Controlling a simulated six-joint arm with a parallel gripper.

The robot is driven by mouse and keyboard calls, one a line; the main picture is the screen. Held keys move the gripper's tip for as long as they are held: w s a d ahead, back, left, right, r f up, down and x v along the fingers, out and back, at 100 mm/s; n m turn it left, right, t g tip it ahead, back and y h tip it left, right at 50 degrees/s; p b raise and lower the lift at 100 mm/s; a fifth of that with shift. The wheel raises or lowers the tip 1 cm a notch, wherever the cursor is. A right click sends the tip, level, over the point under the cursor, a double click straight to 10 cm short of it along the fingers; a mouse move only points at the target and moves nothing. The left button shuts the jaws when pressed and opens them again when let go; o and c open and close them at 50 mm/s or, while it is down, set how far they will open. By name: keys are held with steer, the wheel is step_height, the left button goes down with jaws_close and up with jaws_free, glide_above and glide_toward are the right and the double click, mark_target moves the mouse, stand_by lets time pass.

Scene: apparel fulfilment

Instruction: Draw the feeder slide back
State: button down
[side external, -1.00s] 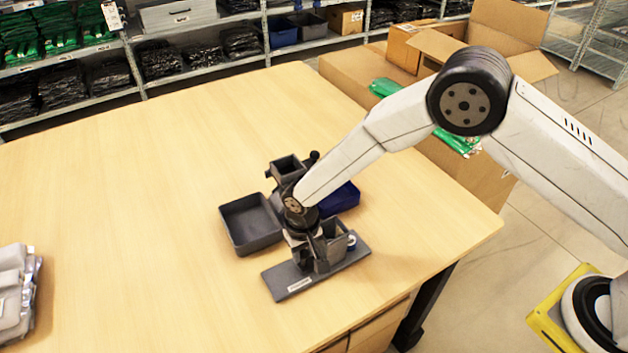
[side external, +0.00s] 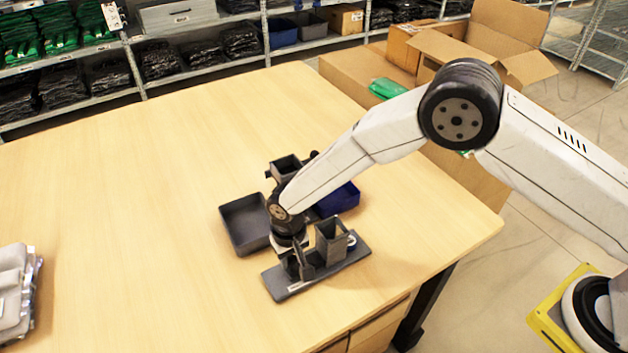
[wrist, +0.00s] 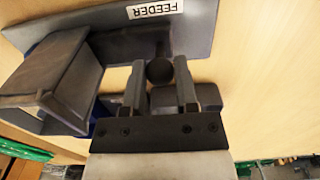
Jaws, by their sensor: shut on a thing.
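The feeder is a dark grey base plate (side external: 285,288) on the table with a square hopper (side external: 331,240) standing on it. In the wrist view its labelled plate (wrist: 205,22) and hopper (wrist: 58,70) show at the top and left. The slide's round black knob (wrist: 159,70) sits between my fingers. My gripper (wrist: 159,82) is shut on this knob. In the side view my gripper (side external: 301,266) is low over the plate, left of the hopper and apart from it. The slide's body is mostly hidden by the hopper and my fingers.
A grey tray (side external: 240,222) lies left of my wrist, and a blue tray (side external: 340,201) lies behind the hopper. A second dark fixture (side external: 285,168) stands farther back. Grey bagged garments (side external: 14,290) lie at the left edge. The table (side external: 140,220) is otherwise clear.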

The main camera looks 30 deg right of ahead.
steer(key=shift+a, duration=1.6)
steer(key=shift+c, duration=2)
jaws_free()
step_height(320, 180, up, 7)
steer(key=shift+d, duration=0.15)
